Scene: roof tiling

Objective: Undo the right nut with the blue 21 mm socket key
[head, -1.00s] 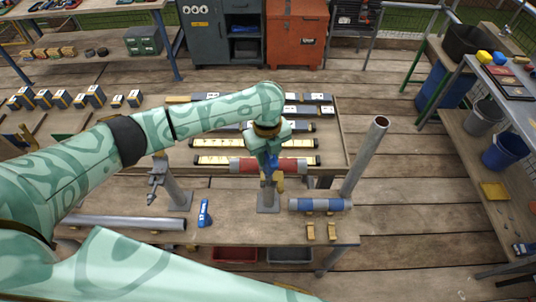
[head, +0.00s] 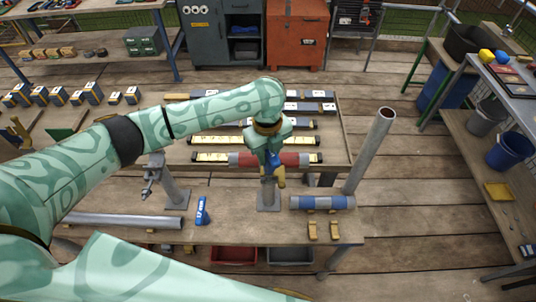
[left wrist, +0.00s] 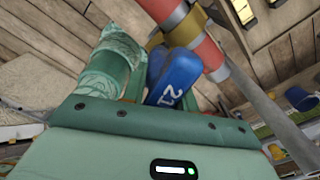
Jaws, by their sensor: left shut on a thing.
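My left gripper (head: 270,150) is shut on the blue socket key (left wrist: 178,78), which is marked 21. In the head view a bit of the blue key (head: 274,163) shows below my gripper, at the red pipe (head: 290,160) with grey ends. The red pipe also shows in the left wrist view (left wrist: 205,50), with a brass-coloured clamp (left wrist: 186,30) around it, close to the key. The key's socket end and the right nut are hidden, so I cannot tell whether they touch. My right gripper is in neither view.
A second blue key (head: 202,211), marked 17, lies on the workbench (head: 235,228). A blue-and-grey pipe (head: 322,202) lies to the right, beside a tilted grey tube (head: 370,150). A grey vice (head: 153,172) stands left. Brass-coloured parts (head: 323,230) lie near the front edge.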

